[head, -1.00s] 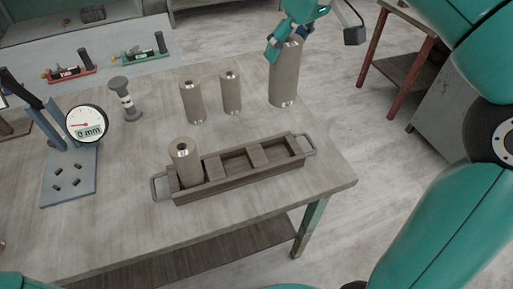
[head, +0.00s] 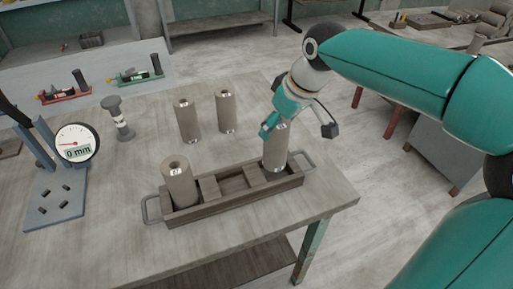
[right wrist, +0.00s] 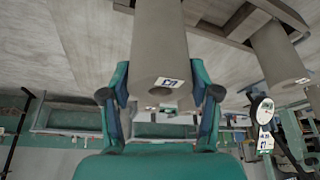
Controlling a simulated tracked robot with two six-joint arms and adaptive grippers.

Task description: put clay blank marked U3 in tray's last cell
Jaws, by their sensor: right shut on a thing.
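My right gripper (head: 274,128) is shut on the upper end of a grey-brown clay blank (head: 276,152) and holds it upright. This blank's lower end overlaps the right-end cell of the wooden tray (head: 226,207); I cannot tell if it rests on the floor. In the right wrist view the held blank (right wrist: 160,45) shows between the fingers, with a small label too small to read surely. Another blank (head: 180,187) stands in the tray's left-end cell. The middle cell looks empty. My left gripper is out of view.
Two more blanks (head: 187,122) and (head: 227,111) stand behind the tray. A dial gauge stand (head: 75,143) and a grey plunger-shaped tool (head: 117,118) are at the left. The table's right edge is close to the tray.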

